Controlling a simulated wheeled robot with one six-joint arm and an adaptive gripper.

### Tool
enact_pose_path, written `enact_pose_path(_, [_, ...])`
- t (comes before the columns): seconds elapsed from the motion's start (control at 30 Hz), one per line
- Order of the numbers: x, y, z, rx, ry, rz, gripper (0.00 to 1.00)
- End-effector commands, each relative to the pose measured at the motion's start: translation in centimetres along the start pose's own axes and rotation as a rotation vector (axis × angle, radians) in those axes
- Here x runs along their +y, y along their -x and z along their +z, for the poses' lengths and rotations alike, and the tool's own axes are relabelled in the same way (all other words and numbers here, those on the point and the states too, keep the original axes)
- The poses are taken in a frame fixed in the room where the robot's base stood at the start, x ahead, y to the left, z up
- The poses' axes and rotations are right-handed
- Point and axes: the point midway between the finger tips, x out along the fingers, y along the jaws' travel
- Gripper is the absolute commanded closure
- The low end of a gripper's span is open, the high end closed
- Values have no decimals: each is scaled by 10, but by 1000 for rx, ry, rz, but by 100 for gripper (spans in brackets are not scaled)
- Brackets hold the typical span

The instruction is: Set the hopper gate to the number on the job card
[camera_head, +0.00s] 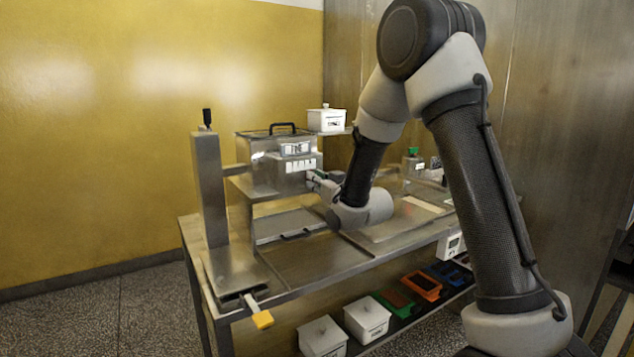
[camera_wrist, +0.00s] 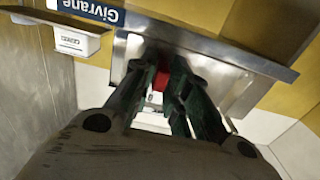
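The steel hopper (camera_head: 272,170) stands at the back left of the steel table, with a lid and dark handle on top. My gripper (camera_head: 313,178) is at the hopper's right side, low down. In the wrist view the green fingers of my gripper (camera_wrist: 165,80) close in on both sides of a small red knob (camera_wrist: 160,80) by a steel face. The gate's scale and its setting are not readable. I cannot tell which plate or label is the job card.
A white lidded box (camera_head: 326,119) stands on a shelf right of the hopper. A steel post (camera_head: 208,185) with a yellow-ended lever (camera_head: 262,319) is at the left. White bins (camera_head: 367,318) and coloured trays (camera_head: 422,286) sit below the table. A blue Givrane sign (camera_wrist: 88,10) is near the gripper.

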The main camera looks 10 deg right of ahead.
Motion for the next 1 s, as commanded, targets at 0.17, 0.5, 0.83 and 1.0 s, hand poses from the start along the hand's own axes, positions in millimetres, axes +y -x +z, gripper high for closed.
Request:
enact_pose_path(0.17, [0,0,0,0,0,0,100])
enact_pose_path(0.5, [-22,0,0,0,0,-3,100])
enact_pose_path(0.83, [-20,0,0,0,0,0,66])
enact_pose_path(1.0, [-20,0,0,0,0,0,66])
